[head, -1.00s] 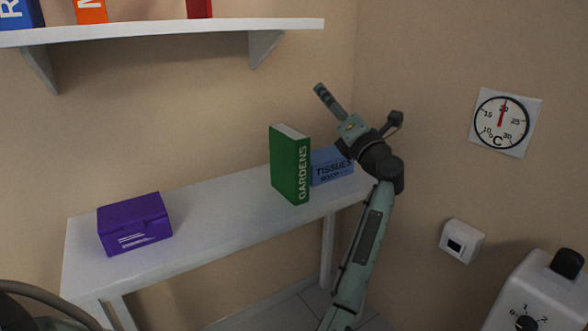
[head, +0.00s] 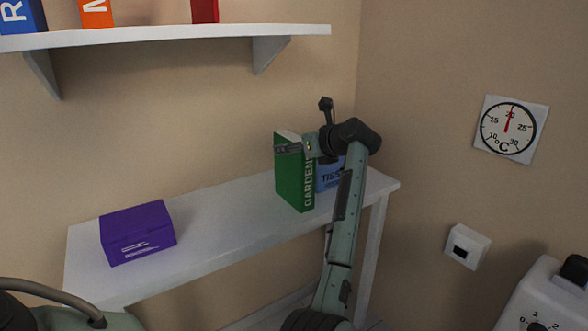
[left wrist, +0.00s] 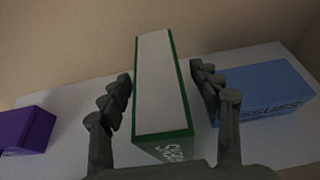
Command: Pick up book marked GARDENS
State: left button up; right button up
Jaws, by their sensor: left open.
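The green book marked GARDENS (head: 290,182) stands upright on the white table, beside a blue tissue box (head: 328,176). My left gripper (head: 303,126) is open at the top of the book. In the head view one finger crosses in front of the book's upper part. In the left wrist view the book (left wrist: 158,85) stands between the two spread fingers of my gripper (left wrist: 161,76), with a gap on each side. The tissue box (left wrist: 262,92) lies beyond the right finger. How deep the fingers reach is hard to tell. My right gripper is out of view.
A purple box (head: 138,234) sits at the left of the white table (head: 225,215); the tabletop between it and the book is clear. A wall shelf (head: 180,38) with several items hangs above. A dial (head: 508,128) and a small white box (head: 466,246) are on the right wall.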

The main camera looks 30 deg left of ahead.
pick_arm(q)
jog(key=shift+w+a+f, duration=0.1)
jog(key=shift+a, duration=0.05)
grip_shut()
dwell(0.4)
